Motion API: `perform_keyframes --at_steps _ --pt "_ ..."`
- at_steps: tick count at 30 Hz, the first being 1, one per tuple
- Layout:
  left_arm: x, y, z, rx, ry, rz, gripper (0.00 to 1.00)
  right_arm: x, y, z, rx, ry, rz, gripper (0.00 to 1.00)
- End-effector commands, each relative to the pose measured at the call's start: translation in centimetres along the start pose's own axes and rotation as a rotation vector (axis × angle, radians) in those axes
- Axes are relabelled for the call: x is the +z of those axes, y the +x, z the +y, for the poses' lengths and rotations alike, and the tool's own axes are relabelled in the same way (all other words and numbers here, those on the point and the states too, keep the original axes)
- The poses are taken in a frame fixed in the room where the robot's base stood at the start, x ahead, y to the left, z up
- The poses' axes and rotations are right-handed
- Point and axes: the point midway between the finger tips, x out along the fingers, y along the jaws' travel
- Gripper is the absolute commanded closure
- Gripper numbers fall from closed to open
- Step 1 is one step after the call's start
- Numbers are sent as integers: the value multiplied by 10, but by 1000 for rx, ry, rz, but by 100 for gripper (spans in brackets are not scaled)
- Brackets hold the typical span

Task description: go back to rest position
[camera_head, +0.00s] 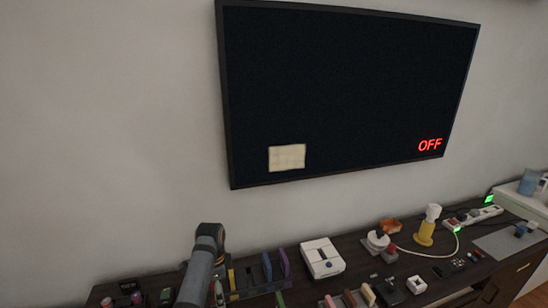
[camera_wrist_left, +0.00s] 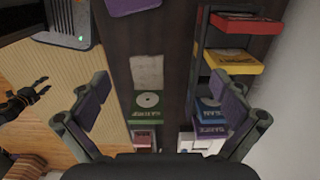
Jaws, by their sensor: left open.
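My left gripper (camera_wrist_left: 160,102) is in the left wrist view, its two grey fingers with purple pads spread wide and nothing between them.
A wall screen (camera_head: 345,90) reads OFF. The wrist view shows red (camera_wrist_left: 245,24), yellow (camera_wrist_left: 232,60) and green (camera_wrist_left: 145,121) cases.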

Motion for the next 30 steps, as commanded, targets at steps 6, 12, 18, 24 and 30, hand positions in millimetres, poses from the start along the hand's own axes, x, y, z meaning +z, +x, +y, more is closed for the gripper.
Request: perform_keyframes --at_steps 6,12,18,24,30 --pt "18 17 15 -24 -123 5 0 -30 0 0 0 2 44 57" --pt "42 35 38 -62 -290 13 0 -46 -1 1 1 3 69 57" --pt "75 50 78 -119 -519 28 0 -39 0 1 1 3 57 57" --pt "108 49 130 -185 -763 63 0 -24 0 0 0 2 34 57" --pt "129 33 178 -237 -960 112 0 -26 0 0 1 2 37 57"
